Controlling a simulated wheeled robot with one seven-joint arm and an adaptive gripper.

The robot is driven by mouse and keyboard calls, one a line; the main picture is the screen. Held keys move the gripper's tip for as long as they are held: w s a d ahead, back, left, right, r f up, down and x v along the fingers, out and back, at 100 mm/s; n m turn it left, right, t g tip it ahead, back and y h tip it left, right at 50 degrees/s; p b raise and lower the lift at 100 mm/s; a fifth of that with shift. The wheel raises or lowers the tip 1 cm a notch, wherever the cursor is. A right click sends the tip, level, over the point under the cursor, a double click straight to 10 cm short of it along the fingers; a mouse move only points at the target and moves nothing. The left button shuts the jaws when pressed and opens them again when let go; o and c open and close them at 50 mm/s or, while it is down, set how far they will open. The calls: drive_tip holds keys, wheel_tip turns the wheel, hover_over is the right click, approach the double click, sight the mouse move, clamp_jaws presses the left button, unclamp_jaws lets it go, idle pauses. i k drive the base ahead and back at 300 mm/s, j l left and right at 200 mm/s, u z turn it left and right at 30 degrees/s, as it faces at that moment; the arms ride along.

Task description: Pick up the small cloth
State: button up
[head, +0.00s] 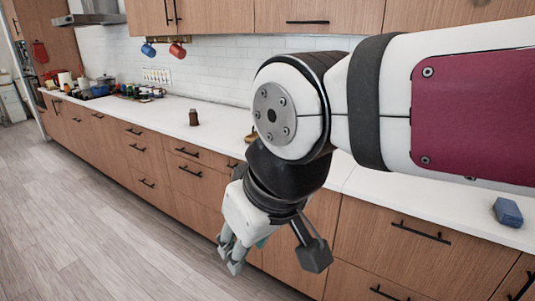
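A small blue block-like item (508,212) lies on the white counter near its front edge, at the far right of the head view. It may be the small cloth, folded, but I cannot tell for sure. My gripper (231,256) hangs low in front of the drawers, left of the middle of the picture, pointing down. It is well apart from the blue item. Its pale fingers are seen from the side and partly overlap, so how far they are apart is unclear. No held thing can be made out between them.
The white counter (345,180) runs along the wall above wooden drawers. A brown jar (193,117) stands on it, and a yellowish item is partly hidden behind my arm. Pots and mugs crowd the far left end. Wooden floor (90,220) at left is clear.

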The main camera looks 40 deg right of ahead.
sight(508, 213)
drive_tip(key=z, duration=3.85)
drive_tip(key=u, duration=1.25)
drive_tip(key=i+l+u, duration=0.1)
drive_tip(key=i, duration=0.25)
drive_tip(key=i+l, duration=0.2)
drive_tip(key=i, duration=0.2)
drive_tip(key=u, duration=0.05)
